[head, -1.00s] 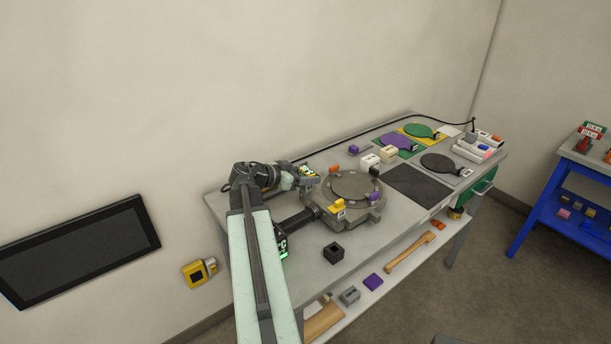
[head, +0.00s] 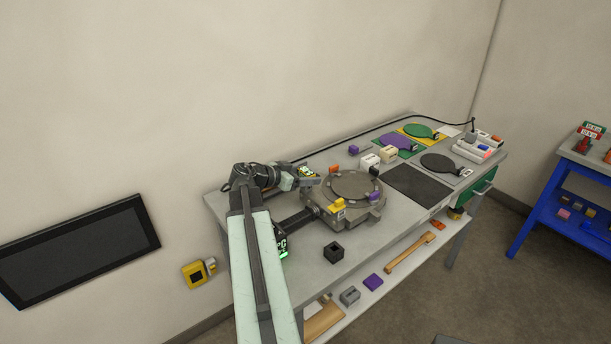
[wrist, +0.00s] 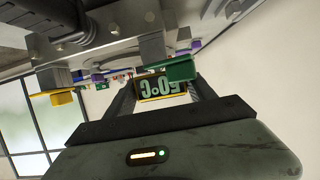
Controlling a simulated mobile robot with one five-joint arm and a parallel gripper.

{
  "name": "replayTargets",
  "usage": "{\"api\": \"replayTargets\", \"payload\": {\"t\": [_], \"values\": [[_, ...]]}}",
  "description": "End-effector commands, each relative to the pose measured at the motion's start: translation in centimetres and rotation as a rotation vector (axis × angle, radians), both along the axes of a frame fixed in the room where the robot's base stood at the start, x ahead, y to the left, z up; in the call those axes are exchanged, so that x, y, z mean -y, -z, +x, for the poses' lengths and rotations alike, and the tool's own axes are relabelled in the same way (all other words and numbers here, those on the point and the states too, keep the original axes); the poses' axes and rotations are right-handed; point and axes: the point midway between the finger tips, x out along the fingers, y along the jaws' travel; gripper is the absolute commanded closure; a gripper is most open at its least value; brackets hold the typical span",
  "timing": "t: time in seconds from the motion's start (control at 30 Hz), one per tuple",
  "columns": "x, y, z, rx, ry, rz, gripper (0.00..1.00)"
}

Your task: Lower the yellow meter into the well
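The yellow meter (head: 306,171) is at the tip of my gripper (head: 304,178) in the head view, in the air by the left side of the round grey fixture. In the wrist view the meter (wrist: 160,88) sits between the two fingers of my gripper (wrist: 162,92), its lit display upside down and reading like 60°C. The fingers appear shut on it. A black block with a square opening (head: 334,252), which looks like the well, stands on the near table edge, apart from the meter, below and right of it. Its inside is too dark to tell.
The round grey fixture (head: 352,187) with coloured blocks lies right of my gripper. A green block (wrist: 180,68) and a yellow block (wrist: 62,97) show in the wrist view. Bare grey tabletop surrounds the black block.

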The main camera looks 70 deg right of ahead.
Motion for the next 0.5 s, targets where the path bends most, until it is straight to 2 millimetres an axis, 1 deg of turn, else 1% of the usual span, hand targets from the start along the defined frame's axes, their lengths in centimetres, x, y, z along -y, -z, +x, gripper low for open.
{"api": "replayTargets", "payload": {"t": [0.03,0.07,0.5], "values": [[-0.13,0.46,-0.01,0.006,0.001,0.01,0.21],[-0.13,0.46,0.0,0.006,0.001,0.01,0.15],[-0.12,0.38,0.23,0.008,-0.004,0.009,0.15]]}}
